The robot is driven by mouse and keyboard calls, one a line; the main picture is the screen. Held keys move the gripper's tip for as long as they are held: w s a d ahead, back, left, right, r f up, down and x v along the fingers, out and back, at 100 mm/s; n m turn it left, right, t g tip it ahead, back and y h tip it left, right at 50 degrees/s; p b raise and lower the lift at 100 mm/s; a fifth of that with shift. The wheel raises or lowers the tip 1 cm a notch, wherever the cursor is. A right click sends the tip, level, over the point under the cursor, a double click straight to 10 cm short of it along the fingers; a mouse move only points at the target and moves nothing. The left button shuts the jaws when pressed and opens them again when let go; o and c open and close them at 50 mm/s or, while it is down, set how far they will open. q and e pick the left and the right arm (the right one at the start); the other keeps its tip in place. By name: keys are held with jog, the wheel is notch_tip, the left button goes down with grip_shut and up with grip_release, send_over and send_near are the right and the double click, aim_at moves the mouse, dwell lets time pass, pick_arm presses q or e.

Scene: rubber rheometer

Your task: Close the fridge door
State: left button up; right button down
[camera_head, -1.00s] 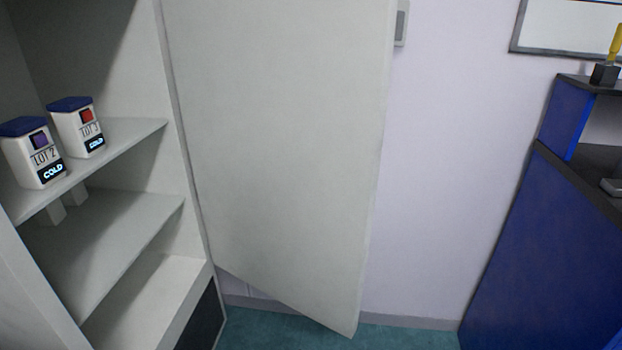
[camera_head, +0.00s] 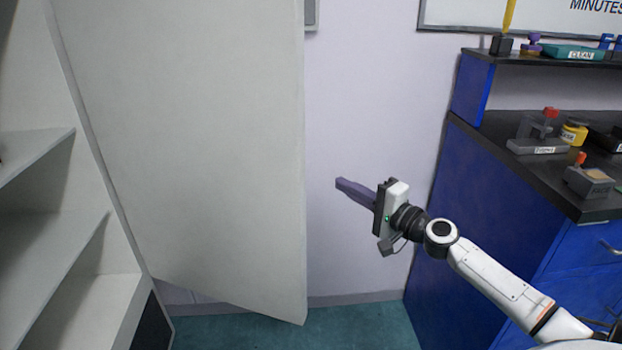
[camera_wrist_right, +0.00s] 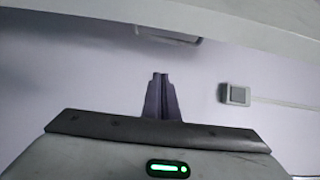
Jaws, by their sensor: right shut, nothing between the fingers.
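The fridge door (camera_head: 200,150) is a tall white panel, swung wide open, hinged on the fridge's right side. The open fridge (camera_head: 60,250) stands at the left with bare shelf parts showing. My right gripper (camera_head: 340,183) is shut and empty, to the right of the door's free edge and apart from it in the head view. In the right wrist view, the closed fingers (camera_wrist_right: 161,78) point at the pale wall, and a white panel edge (camera_wrist_right: 240,30), likely the door, runs across the top. My left gripper is not in view.
A blue cabinet (camera_head: 480,210) with a black worktop (camera_head: 490,150) stands at the right, holding labelled small items. My right arm reaches in front of it. A grey wall box (camera_wrist_right: 234,94) shows in the wrist view. Green floor lies clear between door and cabinet.

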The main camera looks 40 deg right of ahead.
jog(key=w, duration=1)
jog(key=a, duration=0.1)
jog(key=s+a+p, duration=0.1)
jog(key=a, duration=0.1)
jog(key=a+p, duration=0.1)
jog(key=shift+s+a+r, duration=0.15)
jog(key=shift+s, duration=0.15)
jog(key=shift+a, duration=0.1)
